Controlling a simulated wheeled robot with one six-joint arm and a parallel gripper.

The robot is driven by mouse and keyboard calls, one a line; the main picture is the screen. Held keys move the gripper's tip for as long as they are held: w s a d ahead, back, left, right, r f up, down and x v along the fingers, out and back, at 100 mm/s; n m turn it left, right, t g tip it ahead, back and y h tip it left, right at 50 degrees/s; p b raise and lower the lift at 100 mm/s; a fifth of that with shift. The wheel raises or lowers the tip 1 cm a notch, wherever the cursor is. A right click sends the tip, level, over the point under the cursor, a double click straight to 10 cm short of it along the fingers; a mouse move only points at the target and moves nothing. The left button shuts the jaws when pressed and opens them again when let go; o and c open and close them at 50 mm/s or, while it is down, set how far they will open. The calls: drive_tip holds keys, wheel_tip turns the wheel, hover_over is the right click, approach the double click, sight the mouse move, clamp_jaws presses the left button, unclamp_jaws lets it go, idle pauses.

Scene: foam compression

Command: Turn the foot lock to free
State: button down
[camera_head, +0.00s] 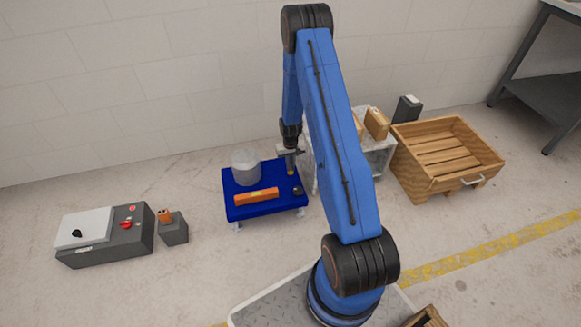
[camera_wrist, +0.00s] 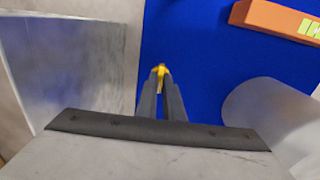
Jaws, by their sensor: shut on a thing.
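A small yellow piece, which looks like the foot lock (camera_wrist: 161,69), stands at the edge of the blue cart top (camera_wrist: 205,75). My gripper (camera_wrist: 162,84) points down, with its two dark fingers shut on the yellow piece. Its turned position cannot be told, as the fingers hide most of it. In the head view my gripper (camera_head: 290,171) is at the right back of the blue cart (camera_head: 240,213), with a bit of yellow (camera_head: 291,178) just below it.
An orange bar (camera_head: 257,197), a pale cylinder (camera_head: 246,168) and a black disc (camera_head: 298,190) are on the cart. A grey block (camera_head: 383,160) stands close on its right, beside a wooden crate (camera_head: 412,170). A control box (camera_head: 135,240) and small grey block (camera_head: 174,233) stand left.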

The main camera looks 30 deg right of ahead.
drive_tip(key=c, duration=1.9)
unclamp_jaws()
wheel_tip(320, 180, up, 17)
drive_tip(key=shift+r, duration=0.2)
